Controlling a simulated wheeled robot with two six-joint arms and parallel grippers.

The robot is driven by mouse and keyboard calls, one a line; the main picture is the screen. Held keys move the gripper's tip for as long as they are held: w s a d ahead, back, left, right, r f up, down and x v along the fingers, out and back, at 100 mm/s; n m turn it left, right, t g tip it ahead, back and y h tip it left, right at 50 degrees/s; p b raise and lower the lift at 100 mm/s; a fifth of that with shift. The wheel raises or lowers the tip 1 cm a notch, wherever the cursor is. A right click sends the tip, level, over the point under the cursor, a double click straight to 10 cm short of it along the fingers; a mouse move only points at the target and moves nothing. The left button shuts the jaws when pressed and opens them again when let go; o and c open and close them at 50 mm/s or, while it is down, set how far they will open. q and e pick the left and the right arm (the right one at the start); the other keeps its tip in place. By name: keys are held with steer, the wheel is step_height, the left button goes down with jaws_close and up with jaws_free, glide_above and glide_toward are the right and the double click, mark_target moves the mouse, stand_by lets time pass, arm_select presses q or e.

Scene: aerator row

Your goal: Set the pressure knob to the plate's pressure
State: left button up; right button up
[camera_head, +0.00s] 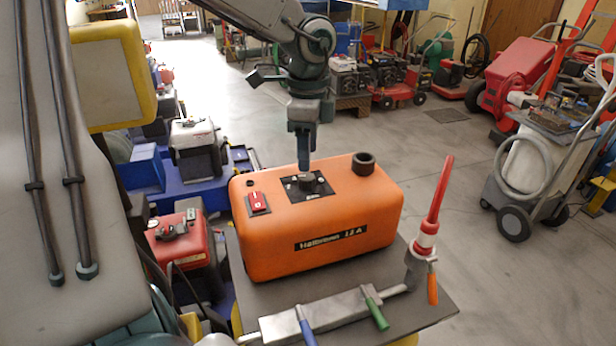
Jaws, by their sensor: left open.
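An orange machine (285,240) stands on a dark grey board. Its front label (331,239) seems to read "Hallmann" and a short figure, too small to be sure. On its top is a black panel (325,193) with a small dark knob (309,183) and light marks around it. The knob's setting cannot be read. My left gripper (304,168) points straight down over the panel, its tips at the knob. It is open, and I cannot tell whether the fingers are around the knob or just above it. My right gripper is not in view.
A red switch (258,201) and a black cap (363,163) sit on the machine's top. In front lies a grey manifold (330,312) with blue, green and orange levers. A red hose (440,190) rises at the right. Open floor (450,190) lies beyond, with several carts behind.

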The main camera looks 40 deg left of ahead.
mark_target(307, 176)
arm_select(q)
steer(key=shift+s+f+p, duration=0.1)
steer(key=shift+f+p, duration=0.55)
steer(key=shift+f, duration=2.05)
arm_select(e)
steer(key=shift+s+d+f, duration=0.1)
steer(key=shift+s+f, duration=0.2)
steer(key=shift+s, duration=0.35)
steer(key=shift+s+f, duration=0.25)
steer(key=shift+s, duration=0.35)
arm_select(q)
steer(key=shift+c, duration=0.2)
steer(key=c, duration=0.9)
